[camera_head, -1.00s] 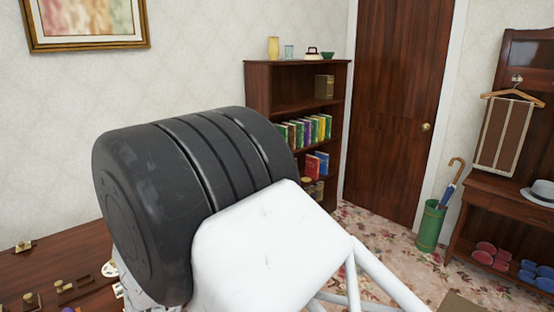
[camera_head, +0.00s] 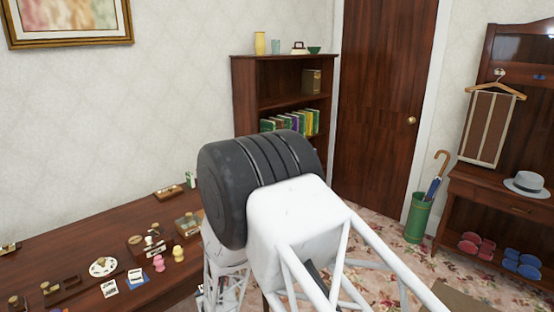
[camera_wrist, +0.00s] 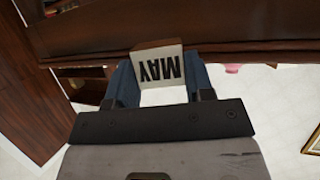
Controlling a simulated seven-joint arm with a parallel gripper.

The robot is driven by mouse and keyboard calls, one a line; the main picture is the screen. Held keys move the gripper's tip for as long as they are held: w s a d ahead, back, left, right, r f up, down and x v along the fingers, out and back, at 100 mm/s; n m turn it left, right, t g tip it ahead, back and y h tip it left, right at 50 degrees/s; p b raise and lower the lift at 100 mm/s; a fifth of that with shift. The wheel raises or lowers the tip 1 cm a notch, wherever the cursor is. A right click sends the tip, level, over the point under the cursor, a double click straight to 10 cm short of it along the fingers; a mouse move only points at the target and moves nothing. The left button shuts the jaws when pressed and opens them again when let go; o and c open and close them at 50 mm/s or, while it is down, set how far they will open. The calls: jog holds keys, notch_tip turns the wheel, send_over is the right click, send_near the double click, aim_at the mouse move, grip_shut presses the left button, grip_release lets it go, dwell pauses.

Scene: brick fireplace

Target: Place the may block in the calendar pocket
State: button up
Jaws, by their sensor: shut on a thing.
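The may block (camera_wrist: 160,66) shows in the wrist view with its white face towards the camera and the black word MAY upside down; its side is brown. My gripper (camera_wrist: 159,74) is shut on it, with one dark blue finger on each side. The block is close to a dark wooden edge (camera_wrist: 230,46) in that view; I cannot tell whether they touch. In the head view my own arm covers the middle, and the gripper and block cannot be seen there. I cannot make out the calendar pocket for certain in either view.
A dark wooden table (camera_head: 50,250) at left bears several small things, including a white round plate (camera_head: 103,266), a pink figure (camera_head: 158,263) and a yellow figure (camera_head: 178,254). A bookcase (camera_head: 243,90) stands at the back wall. The table's back left is mostly bare.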

jog(key=w+d+f+m+h, duration=0.2)
jog(key=d+f, duration=0.3)
jog(key=d, duration=0.9)
jog(key=w+d+f+m+t+h, duration=0.1)
jog(key=d+f, duration=0.4)
jog(key=d, duration=0.9)
jog(key=w+d+f+m+h, duration=0.2)
jog(key=w+d+f, duration=0.3)
jog(key=d, duration=0.9)
jog(key=shift+d+m+t+h, duration=0.4)
jog(key=shift+h, duration=0.2)
jog(key=shift+a+r, duration=0.1)
